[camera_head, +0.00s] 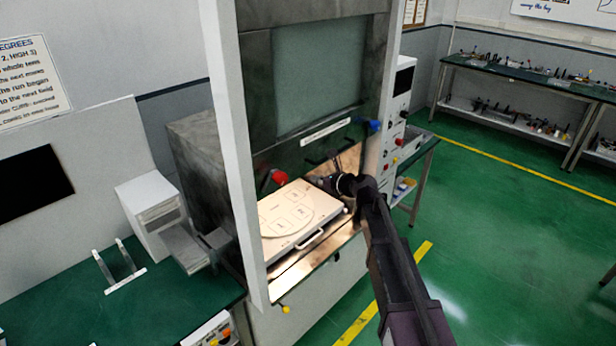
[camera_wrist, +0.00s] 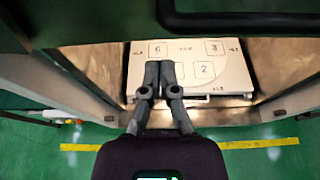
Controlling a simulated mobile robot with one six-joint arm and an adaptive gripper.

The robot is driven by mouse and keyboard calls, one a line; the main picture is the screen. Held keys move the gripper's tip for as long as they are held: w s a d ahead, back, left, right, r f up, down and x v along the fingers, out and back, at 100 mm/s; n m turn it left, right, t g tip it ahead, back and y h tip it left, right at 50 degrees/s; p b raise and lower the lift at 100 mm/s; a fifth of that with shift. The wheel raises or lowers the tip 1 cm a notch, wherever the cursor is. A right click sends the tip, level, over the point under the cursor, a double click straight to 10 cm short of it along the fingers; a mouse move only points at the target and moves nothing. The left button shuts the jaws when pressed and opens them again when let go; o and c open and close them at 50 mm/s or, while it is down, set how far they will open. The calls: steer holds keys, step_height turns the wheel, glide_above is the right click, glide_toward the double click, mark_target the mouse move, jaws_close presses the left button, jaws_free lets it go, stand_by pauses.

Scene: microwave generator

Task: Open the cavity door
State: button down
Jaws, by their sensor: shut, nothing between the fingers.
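The cavity door (camera_head: 320,72) is a dark panel with a large greenish window in the upper part of the tall cabinet. Its lower edge hangs above a lit cavity, which shows open below it. A black bar handle (camera_wrist: 240,20) crosses the top right of the wrist view, above and to the right of my fingertips. My gripper (camera_head: 326,182) is at the front of the cavity, below the door's lower edge. In the wrist view my gripper (camera_wrist: 159,78) has its fingers together and empty, apart from the handle in the picture.
A white numbered board (camera_head: 290,213) with a front handle lies on the cavity floor. A red knob (camera_head: 279,177) and a blue knob (camera_head: 375,126) flank the opening. A green bench (camera_head: 150,310) stands at left. The green floor (camera_head: 500,240) at right is clear.

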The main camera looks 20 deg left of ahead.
steer(key=p+v, duration=0.1)
steer(key=v, duration=0.3)
steer(key=shift+s+d+r, duration=0.1)
steer(key=shift+d, duration=0.1)
stand_by(0.3)
steer(key=s+d+f+n+g+h+b, duration=0.1)
steer(key=s+d+f+n+h+b, duration=0.3)
steer(key=d, duration=1)
steer(key=s+d+f+n+g+h+b, duration=0.2)
steer(key=s+d+f+n+h+b, duration=0.2)
steer(key=s+d+f+n, duration=0.6)
steer(key=s+d+f+n+g+h+b, duration=0.2)
steer(key=s+d+f+n+h+b, duration=0.3)
steer(key=d+f, duration=0.6)
steer(key=s+d+n, duration=0.2)
steer(key=d+n, duration=0.1)
steer(key=d, duration=0.4)
steer(key=shift+d+f, duration=0.25)
steer(key=shift+d, duration=0.15)
steer(key=shift+s, duration=0.15)
